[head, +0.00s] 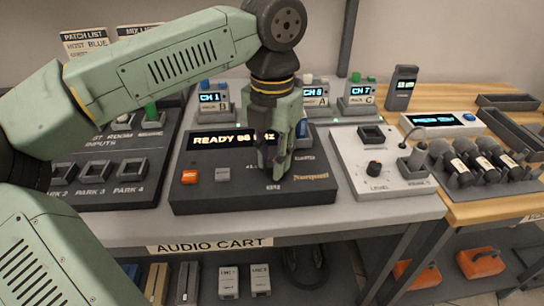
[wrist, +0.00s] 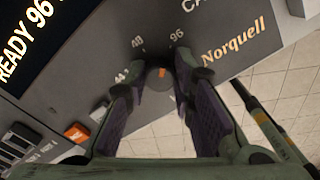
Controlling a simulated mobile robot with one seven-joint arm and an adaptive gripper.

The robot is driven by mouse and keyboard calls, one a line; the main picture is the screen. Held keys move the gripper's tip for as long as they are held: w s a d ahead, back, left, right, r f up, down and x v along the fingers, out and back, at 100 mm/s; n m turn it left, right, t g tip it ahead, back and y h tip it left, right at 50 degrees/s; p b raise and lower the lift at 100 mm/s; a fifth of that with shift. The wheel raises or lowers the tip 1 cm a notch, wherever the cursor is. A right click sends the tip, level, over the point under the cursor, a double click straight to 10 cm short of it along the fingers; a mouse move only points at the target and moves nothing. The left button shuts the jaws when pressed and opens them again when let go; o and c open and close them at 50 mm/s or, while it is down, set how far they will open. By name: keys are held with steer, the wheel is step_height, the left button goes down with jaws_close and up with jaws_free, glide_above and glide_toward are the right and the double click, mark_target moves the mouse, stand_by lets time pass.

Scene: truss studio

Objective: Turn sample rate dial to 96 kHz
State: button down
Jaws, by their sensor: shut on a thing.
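The sample rate dial (wrist: 161,83) is a dark round knob with an orange pointer mark, seen in the wrist view between my fingertips. Labels around it read 44, 48 and 96. The mark points roughly toward the side between 48 and 96; its exact aim is hard to tell. My gripper (head: 277,174) reaches down onto the dark console (head: 226,196), and its fingers (wrist: 164,74) are closed around the dial. In the head view the gripper hides the dial. The console display (head: 222,140) appears to read READY 96 kHz, partly covered by my gripper.
An orange button (head: 189,177) and a grey button (head: 222,175) sit left of my gripper on the console. A white level box (head: 390,180) stands close on the right. A patch panel (head: 110,160) is on the left. CH boxes (head: 314,95) stand behind.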

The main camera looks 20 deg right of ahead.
steer(key=shift+m, duration=1)
steer(key=c, duration=1.4)
jaws_free()
steer(key=shift+o, duration=0.2)
step_height(320, 180, up, 12)
